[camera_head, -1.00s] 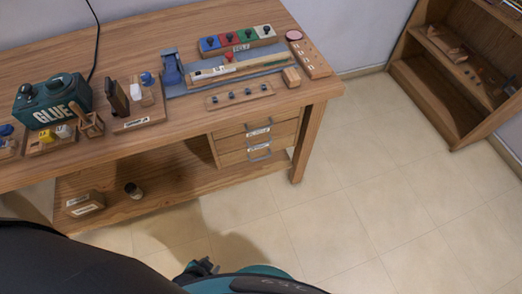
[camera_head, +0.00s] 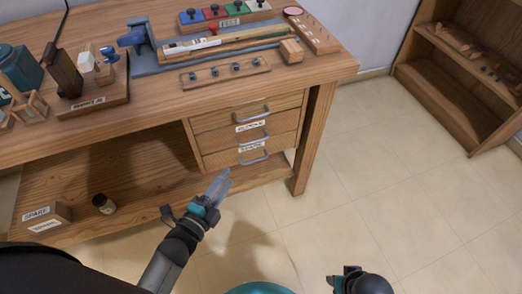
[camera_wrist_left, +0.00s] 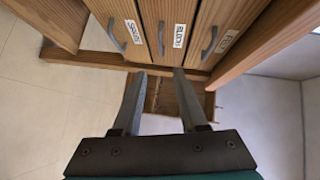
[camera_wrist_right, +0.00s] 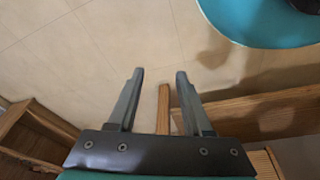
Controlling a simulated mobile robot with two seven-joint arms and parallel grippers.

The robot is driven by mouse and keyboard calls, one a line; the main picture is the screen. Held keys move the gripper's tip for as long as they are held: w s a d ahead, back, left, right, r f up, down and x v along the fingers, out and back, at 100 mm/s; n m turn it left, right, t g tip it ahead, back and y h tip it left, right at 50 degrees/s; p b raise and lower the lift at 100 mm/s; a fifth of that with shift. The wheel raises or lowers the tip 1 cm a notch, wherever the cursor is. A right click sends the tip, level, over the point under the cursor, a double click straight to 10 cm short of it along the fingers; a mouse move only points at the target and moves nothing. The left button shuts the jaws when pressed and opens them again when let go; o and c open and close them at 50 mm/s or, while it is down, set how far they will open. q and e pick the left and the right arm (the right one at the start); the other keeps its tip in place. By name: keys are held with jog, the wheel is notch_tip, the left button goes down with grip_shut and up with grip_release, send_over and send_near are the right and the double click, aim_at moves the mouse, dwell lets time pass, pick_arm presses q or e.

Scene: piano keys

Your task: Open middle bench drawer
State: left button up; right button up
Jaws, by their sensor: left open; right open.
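The wooden bench has a stack of three drawers at its right end, all looking shut. The middle drawer (camera_head: 225,140) has a grey bar handle and lies between the top and bottom drawers; it also shows in the left wrist view (camera_wrist_left: 160,12), turned sideways. My left gripper (camera_head: 220,182) is open and empty, in front of and below the drawers at their left side, apart from the handles. In the left wrist view its fingers (camera_wrist_left: 159,72) point toward the drawer fronts. My right gripper (camera_head: 345,278) is open, low over the floor; its empty fingers show in the right wrist view (camera_wrist_right: 159,73).
The bench top (camera_head: 150,112) carries a peg strip (camera_head: 225,72), coloured blocks and other items. A lower shelf (camera_head: 140,195) holds a small jar (camera_head: 103,204) and a labelled box (camera_head: 45,217). A shelf unit (camera_head: 455,85) stands at right. The floor before the drawers is clear.

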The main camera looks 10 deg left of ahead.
pick_arm(q)
jog(key=b+x, duration=0.5)
jog(key=x, duration=1)
pick_arm(e)
jog(key=w+r+t, duration=0.2)
jog(key=w+r, duration=0.1)
jog(key=r, duration=0.7)
jog(key=shift+a+r, duration=0.2)
jog(key=shift+r, duration=0.05)
pick_arm(q)
jog(key=shift+w+r, duration=0.1)
jog(key=shift+r, duration=0.05)
grip_shut()
